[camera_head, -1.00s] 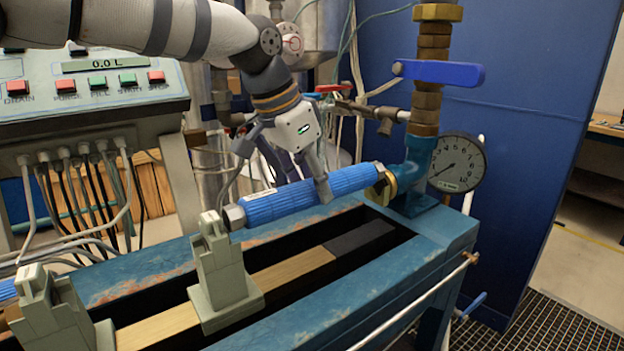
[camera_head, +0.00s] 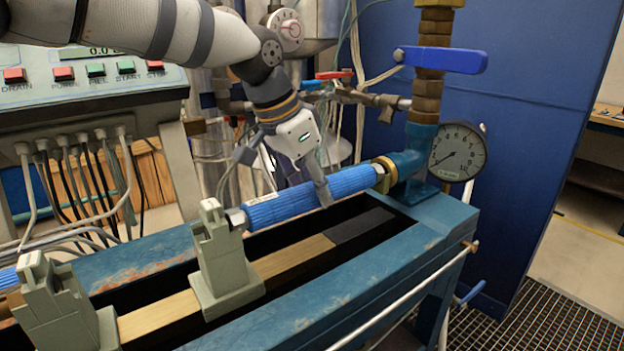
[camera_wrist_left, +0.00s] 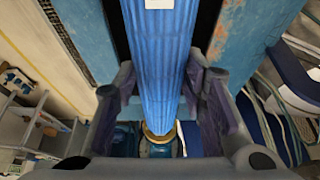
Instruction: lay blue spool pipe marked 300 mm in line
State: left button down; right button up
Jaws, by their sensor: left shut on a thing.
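The blue ribbed spool pipe (camera_head: 290,205) lies along the bench with metal ends. Its right end is at the brass ring (camera_head: 385,170) of the blue inlet fitting (camera_head: 410,165). Its left end is at the top of a grey-green support (camera_head: 222,262); I cannot tell whether it touches. My left gripper (camera_head: 325,192) is shut on the pipe right of its middle. In the left wrist view the pipe (camera_wrist_left: 157,60) runs between both fingers (camera_wrist_left: 160,105), with a white label (camera_wrist_left: 159,4) on it; its text is unreadable. My right gripper is not in view.
The blue bench (camera_head: 400,262) has a long dark slot with a wooden strip. A second support (camera_head: 55,305) stands at the left. A pressure gauge (camera_head: 458,152) and blue valve handle (camera_head: 440,60) stand at right. A control box (camera_head: 100,100) is behind.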

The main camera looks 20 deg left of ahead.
aim_at(312, 183)
pick_arm(q)
jog(key=shift+f, duration=0.15)
dwell(0.9)
jog(key=c, duration=0.9)
grip_release()
jog(key=shift+c, duration=0.2)
jog(key=shift+f, duration=0.15)
jog(key=shift+r, duration=4.55)
